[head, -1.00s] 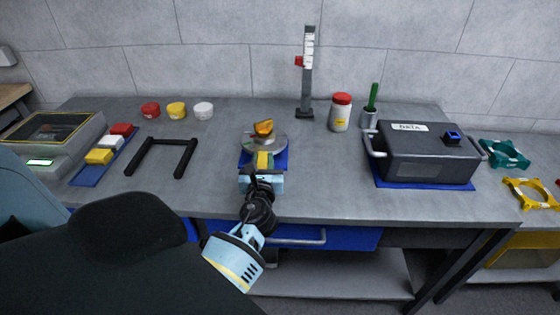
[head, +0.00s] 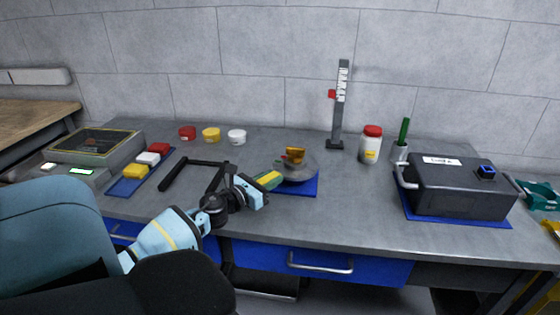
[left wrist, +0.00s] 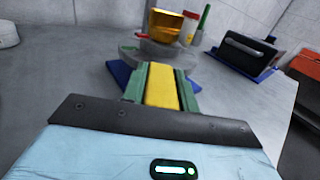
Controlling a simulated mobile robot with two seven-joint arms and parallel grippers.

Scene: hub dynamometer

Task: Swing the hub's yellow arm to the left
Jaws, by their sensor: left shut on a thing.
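The hub (head: 303,172) is a round grey disc on a blue mat (head: 305,190), with an orange-gold block (head: 295,156) on top. Its yellow arm (head: 267,179) points to the left and a little to the front. My left gripper (head: 270,179) is shut on the yellow arm. In the left wrist view the yellow arm (left wrist: 161,88) lies between the two green fingers, and the hub with its gold block (left wrist: 166,25) stands beyond them. The fingers hide the sides of the arm. My right gripper is not in view.
A black U-shaped frame (head: 174,173) lies left of my gripper, near my wrist. A ruler stand (head: 338,115), a red-lidded jar (head: 371,145) and a dark box (head: 460,185) stand to the right. Coloured blocks lie on a blue strip (head: 124,187) at the left.

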